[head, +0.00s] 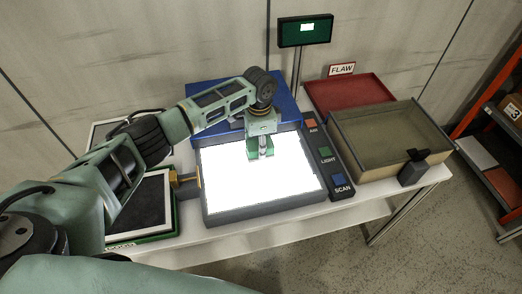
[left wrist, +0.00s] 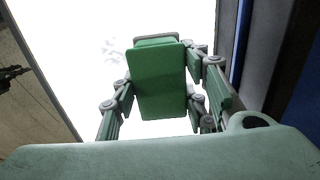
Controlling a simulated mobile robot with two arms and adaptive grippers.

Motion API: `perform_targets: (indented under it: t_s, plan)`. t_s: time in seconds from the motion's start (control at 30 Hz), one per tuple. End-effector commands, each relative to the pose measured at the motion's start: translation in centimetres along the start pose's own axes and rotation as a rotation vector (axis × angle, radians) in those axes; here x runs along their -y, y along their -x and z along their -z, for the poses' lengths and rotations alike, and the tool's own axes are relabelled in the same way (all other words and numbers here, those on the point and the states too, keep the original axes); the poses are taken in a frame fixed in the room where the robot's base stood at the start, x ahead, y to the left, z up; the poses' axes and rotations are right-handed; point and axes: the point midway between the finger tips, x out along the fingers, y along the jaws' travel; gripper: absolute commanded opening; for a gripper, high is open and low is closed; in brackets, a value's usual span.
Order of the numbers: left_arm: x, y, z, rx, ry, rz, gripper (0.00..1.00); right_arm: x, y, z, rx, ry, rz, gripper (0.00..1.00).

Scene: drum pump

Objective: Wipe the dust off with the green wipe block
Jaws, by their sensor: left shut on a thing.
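My left gripper (head: 263,152) is over the brightly lit white panel (head: 285,190), near its far edge. It is shut on the green wipe block (left wrist: 160,80), which sits between its fingers in the left wrist view. Whether the block touches the panel, I cannot tell. In the left wrist view, a faint grey smudge of dust (left wrist: 108,57) shows on the white surface, to the left of the block. The glare hides any dust in the head view. My right gripper is not in view.
A control strip with AIR, LIGHT and SCAN buttons (head: 327,160) lies right of the panel. Beyond it are a clear-topped box (head: 425,128) and a red FLAW tray (head: 375,88). A blue tray (head: 205,88) lies behind; a green-rimmed dark tray (head: 172,222) is left. A small screen (head: 304,42) stands behind.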

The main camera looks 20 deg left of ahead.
Motion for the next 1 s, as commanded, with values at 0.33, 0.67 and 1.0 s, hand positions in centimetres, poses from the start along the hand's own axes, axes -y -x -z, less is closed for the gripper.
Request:
perform_targets:
  t_s: [0.33,0.67,1.0]
  plan:
    - [2.2,-0.4,0.1,-0.001,0.002,0.001,0.2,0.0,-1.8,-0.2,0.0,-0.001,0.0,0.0]
    - [3.5,-0.2,-0.1,0.001,0.001,0.001,0.2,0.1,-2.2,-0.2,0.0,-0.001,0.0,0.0]
    - [3.7,0.1,-2.3,0.005,0.004,0.004,0.2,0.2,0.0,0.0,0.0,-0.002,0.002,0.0]
